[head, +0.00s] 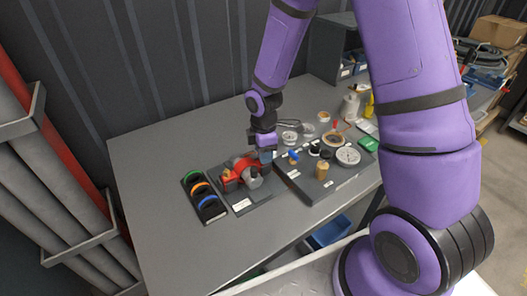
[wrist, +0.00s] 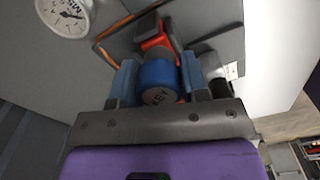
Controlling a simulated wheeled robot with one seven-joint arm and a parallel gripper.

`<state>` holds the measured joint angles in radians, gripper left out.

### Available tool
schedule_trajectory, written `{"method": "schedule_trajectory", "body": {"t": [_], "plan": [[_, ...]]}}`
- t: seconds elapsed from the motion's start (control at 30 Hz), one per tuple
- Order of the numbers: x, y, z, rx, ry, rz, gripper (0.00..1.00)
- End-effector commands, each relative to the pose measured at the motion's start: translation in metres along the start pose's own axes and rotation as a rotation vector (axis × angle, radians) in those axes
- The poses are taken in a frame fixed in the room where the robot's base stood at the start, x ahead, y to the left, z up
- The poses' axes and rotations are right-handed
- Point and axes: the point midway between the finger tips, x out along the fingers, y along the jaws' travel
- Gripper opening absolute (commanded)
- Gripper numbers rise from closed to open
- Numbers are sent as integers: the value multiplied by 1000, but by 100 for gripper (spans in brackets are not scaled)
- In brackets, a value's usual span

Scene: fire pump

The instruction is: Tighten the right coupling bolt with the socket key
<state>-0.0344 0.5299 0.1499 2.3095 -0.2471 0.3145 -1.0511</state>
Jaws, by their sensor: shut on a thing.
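My gripper (head: 266,154) is over the right side of the red and grey pump unit (head: 241,175) on the bench. In the wrist view its two blue-grey fingers are shut on the socket key (wrist: 158,78), a blue cylinder with "KEY" on its end. Red pump parts (wrist: 154,38) show just beyond the key. The key's far end and the right coupling bolt are hidden behind the key and gripper, so I cannot tell whether they touch. In the head view the gripper covers the key.
A dark tray of coloured rings (head: 188,181) lies left of the pump. A dark board (head: 309,192) with a white gauge (head: 348,156), a brass-coloured part (head: 321,171) and small fittings lies right. The grey bench (head: 150,170) is clear at left. A corrugated wall stands behind.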

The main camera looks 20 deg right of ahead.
Motion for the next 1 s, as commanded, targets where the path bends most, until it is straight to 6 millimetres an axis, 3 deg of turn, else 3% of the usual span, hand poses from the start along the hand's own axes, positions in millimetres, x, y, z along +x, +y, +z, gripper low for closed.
{"method": "schedule_trajectory", "body": {"t": [0.17,0.53,0.77,0.8,1.0], "plan": [[0,-1,0,164,-2,-4,14],[1,-2,1,210,-3,-5,14],[1,-2,0,485,-3,-4,14],[1,-2,0,523,-3,-4,10],[1,-1,0,584,-2,-4,10]]}}
